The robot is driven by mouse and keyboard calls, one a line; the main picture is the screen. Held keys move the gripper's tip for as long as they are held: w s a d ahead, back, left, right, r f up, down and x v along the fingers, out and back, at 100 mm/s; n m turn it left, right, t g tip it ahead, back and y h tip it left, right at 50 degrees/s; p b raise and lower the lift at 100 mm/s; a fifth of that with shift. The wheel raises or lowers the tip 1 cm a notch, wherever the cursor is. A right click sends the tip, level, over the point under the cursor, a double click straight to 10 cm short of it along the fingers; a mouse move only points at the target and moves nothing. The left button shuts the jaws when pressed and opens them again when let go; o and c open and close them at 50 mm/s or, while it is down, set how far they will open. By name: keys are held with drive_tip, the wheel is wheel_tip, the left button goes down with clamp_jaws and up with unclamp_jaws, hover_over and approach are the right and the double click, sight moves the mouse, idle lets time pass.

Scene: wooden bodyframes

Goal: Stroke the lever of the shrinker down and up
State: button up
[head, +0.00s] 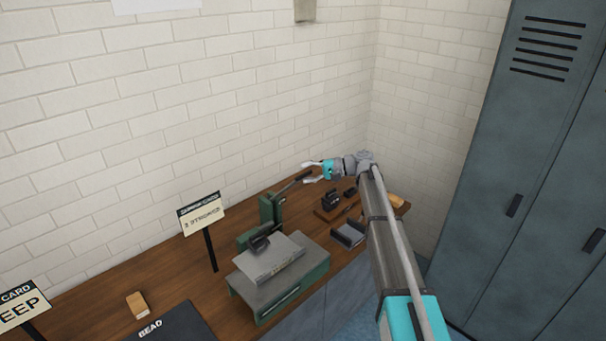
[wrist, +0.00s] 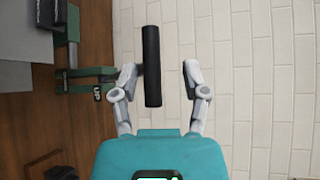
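The shrinker (head: 271,209) is a green upright machine at the back of the wooden bench. Its lever (head: 290,186) slants up to the right and ends in a black grip, also visible in the wrist view (wrist: 151,65). My gripper (head: 308,172) is open around the lever's end. In the wrist view the fingers of my gripper (wrist: 158,78) stand either side of the black grip. The left finger is close to it, with a clear gap to the right finger. Contact cannot be told. A green part with an "UP" label (wrist: 97,92) shows at left.
A grey metal sheet (head: 268,259) lies on a green stand before the shrinker. A stroke-count sign (head: 202,214) stands left. Small dark tools (head: 331,201) and a grey tray (head: 348,234) lie right. The brick wall (head: 250,110) is close behind; lockers (head: 540,150) stand right.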

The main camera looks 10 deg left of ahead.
drive_tip(key=r+p+v, duration=0.1)
drive_tip(key=p+v, duration=0.2)
drive_tip(key=v, duration=1.1)
drive_tip(key=shift+p, duration=0.35)
idle(1.2)
idle(0.5)
drive_tip(key=s+d+f+h+b, duration=0.2)
drive_tip(key=s+d+f+h, duration=0.3)
drive_tip(key=s, duration=0.6)
drive_tip(key=s+d+f+t+h+b, duration=0.1)
drive_tip(key=s+d+f+h, duration=0.4)
drive_tip(key=s+f, duration=0.3)
drive_tip(key=s+d+f+t+h+b, duration=0.1)
drive_tip(key=s+d+f+h, duration=0.4)
drive_tip(key=s, duration=1)
wheel_tip(320, 180, down, 2)
drive_tip(key=shift+s+f+n+h+b, duration=0.2)
drive_tip(key=shift+s+n+h+b, duration=0.15)
drive_tip(key=shift+b, duration=0.5)
drive_tip(key=shift+w+d, duration=0.1)
